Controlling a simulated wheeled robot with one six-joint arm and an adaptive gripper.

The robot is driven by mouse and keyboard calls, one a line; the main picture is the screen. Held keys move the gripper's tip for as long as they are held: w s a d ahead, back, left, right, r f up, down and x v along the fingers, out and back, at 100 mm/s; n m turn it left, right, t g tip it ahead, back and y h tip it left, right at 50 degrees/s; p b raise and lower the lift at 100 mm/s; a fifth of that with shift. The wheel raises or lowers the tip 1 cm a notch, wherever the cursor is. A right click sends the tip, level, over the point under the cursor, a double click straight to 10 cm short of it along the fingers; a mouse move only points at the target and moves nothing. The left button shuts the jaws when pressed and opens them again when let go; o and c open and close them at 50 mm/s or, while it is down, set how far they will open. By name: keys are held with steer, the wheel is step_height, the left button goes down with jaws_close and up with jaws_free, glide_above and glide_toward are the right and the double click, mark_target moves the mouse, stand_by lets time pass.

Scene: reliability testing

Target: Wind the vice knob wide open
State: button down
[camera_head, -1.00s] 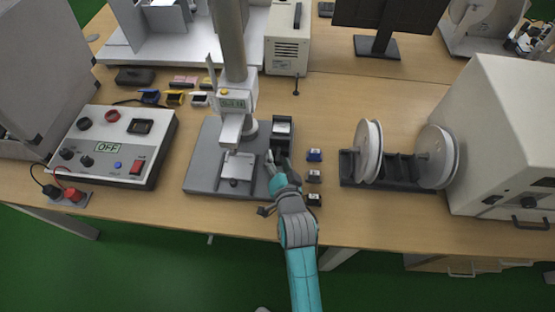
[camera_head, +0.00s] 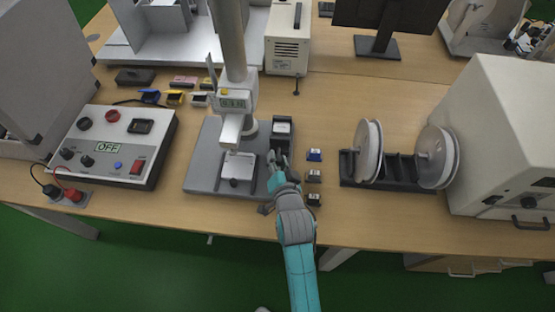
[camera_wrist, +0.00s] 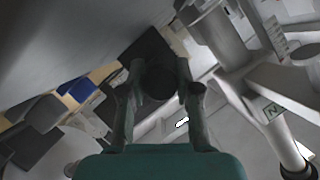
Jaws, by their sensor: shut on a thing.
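The vice (camera_head: 282,125) is a dark block at the right side of the grey test-stand base, just beyond my gripper in the head view. My gripper (camera_head: 278,158) reaches over the bench to the vice's near side. In the wrist view my gripper (camera_wrist: 158,90) has its two fingers on either side of a dark round knob (camera_wrist: 157,82), shut on it. The knob is in deep shadow, and its turn angle cannot be read. In the head view my fingers and wrist hide the knob. The jaw gap is too small to make out.
The test stand (camera_head: 237,105) rises left of my gripper. Several small coloured blocks (camera_head: 314,176) lie close on the right, then a spool rack (camera_head: 395,172). A control box showing OFF (camera_head: 112,145) stands left. Some bare bench lies in front of the rack.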

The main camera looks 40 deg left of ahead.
steer(key=n+t+h, duration=0.1)
steer(key=n+h, duration=0.1)
steer(key=n, duration=0.1)
steer(key=shift+n+h, duration=0.3)
steer(key=shift+n+t+h, duration=0.5)
steer(key=shift+n+h, duration=0.5)
steer(key=shift+n, duration=0.4)
steer(key=c, duration=0.8)
jaws_free()
steer(key=shift+s, duration=0.1)
steer(key=v, duration=1.2)
